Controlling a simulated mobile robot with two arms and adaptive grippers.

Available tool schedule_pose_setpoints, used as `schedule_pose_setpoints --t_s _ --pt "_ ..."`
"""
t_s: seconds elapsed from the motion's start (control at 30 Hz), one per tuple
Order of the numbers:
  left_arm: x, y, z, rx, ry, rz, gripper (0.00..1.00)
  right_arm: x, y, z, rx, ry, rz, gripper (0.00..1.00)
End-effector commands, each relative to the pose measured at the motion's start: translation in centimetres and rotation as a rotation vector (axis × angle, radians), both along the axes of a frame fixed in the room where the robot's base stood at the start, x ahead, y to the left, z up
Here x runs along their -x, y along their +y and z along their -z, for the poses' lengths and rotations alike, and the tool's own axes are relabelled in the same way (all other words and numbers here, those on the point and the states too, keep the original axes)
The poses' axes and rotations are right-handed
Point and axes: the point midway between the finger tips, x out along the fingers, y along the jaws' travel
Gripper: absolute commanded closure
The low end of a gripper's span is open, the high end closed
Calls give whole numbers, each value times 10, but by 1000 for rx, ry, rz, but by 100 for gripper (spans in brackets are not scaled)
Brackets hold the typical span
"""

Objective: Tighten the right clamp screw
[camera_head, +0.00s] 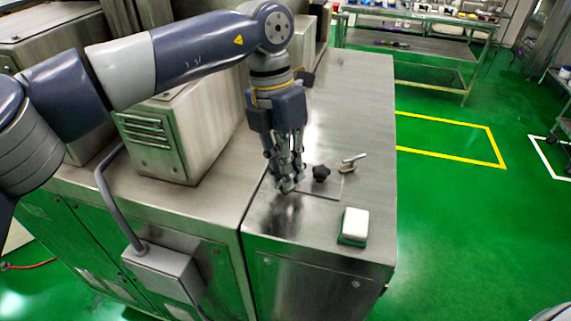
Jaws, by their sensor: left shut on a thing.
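My left gripper (288,186) points down at the steel machine top (345,110), its fingers closed together low over the surface. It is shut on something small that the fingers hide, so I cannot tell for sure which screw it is. A black knob-like screw (321,173) stands just right of the fingertips, apart from them, by a thin plate (328,187). A small metal lever or handle (352,160) lies to the right of that knob. My right gripper is out of view.
A white and green sponge-like block (353,226) sits near the front right edge of the top. A grey metal housing (185,135) stands to the left. A steel rack (415,45) stands behind, and green floor lies open to the right.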

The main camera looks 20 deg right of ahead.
Motion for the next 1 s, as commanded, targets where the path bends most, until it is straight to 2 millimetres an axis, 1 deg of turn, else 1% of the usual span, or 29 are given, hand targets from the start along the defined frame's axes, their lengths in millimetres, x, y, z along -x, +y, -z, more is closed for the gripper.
schedule_pose_setpoints --t_s 0.03,0.2,0.5,0.7,1.0 --pt "1 -2 -4 5 2 40 100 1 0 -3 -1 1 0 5" --pt "2 -2 -4 5 1 180 100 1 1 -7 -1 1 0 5" --pt "3 -3 -3 4 -1 350 100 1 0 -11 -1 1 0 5" --pt "3 -3 -3 3 0 404 100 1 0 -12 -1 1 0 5" --pt "3 -2 -2 2 -1 421 100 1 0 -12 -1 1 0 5"
